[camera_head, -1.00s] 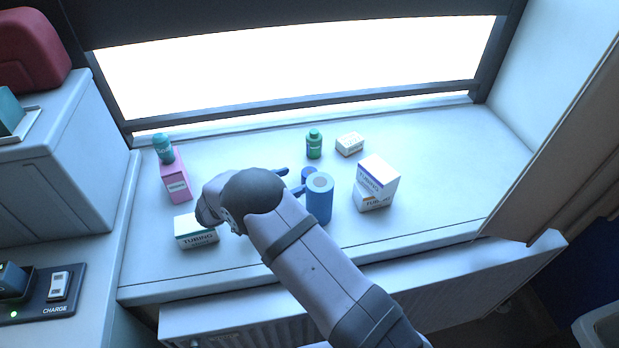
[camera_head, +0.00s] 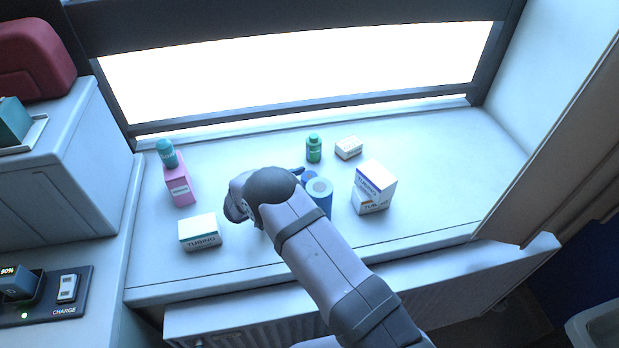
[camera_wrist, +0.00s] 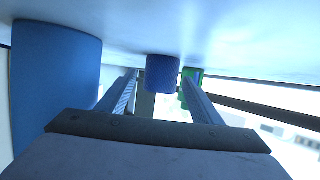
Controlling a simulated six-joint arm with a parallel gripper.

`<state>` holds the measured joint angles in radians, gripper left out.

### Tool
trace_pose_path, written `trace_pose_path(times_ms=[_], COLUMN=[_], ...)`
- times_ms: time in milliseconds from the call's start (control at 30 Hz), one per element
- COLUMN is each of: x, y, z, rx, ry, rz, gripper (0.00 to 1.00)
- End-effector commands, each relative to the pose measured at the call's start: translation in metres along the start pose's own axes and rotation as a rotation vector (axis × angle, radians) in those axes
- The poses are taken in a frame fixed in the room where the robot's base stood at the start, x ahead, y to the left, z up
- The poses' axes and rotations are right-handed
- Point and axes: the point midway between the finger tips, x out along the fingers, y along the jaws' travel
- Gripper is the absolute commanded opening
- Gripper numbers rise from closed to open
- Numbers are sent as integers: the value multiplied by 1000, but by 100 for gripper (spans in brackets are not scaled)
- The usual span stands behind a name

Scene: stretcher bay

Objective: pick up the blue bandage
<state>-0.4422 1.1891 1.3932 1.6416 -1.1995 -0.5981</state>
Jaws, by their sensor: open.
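The blue bandage, a small dark blue roll (camera_head: 308,175), stands on the sill, partly hidden by my arm and a larger roll. In the wrist view the bandage (camera_wrist: 162,74) shows upright beyond the fingertips, between the two finger lines. My gripper (camera_wrist: 160,80) is open and empty. In the head view my arm hides most of the gripper; a dark fingertip (camera_head: 298,171) shows just left of the bandage. Contact cannot be told.
A larger blue roll (camera_head: 319,187) stands close to the bandage and in the wrist view (camera_wrist: 55,85) fills the left. A green bottle (camera_head: 314,150) stands behind.

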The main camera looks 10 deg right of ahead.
Motion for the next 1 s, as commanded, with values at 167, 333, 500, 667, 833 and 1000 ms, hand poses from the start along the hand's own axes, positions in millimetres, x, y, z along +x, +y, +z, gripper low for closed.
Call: trace_pose_path(times_ms=[167, 333, 500, 667, 833, 1000], x=[11, 12, 12, 12, 12, 11], y=[0, 0, 0, 0, 0, 0], z=[0, 1, 1, 1, 1, -1], rx=[0, 0, 0, 0, 0, 0], ry=[-1, -1, -1, 0, 0, 0], rz=[0, -1, -1, -1, -1, -1], gripper=[60, 60, 33, 15, 15, 15])
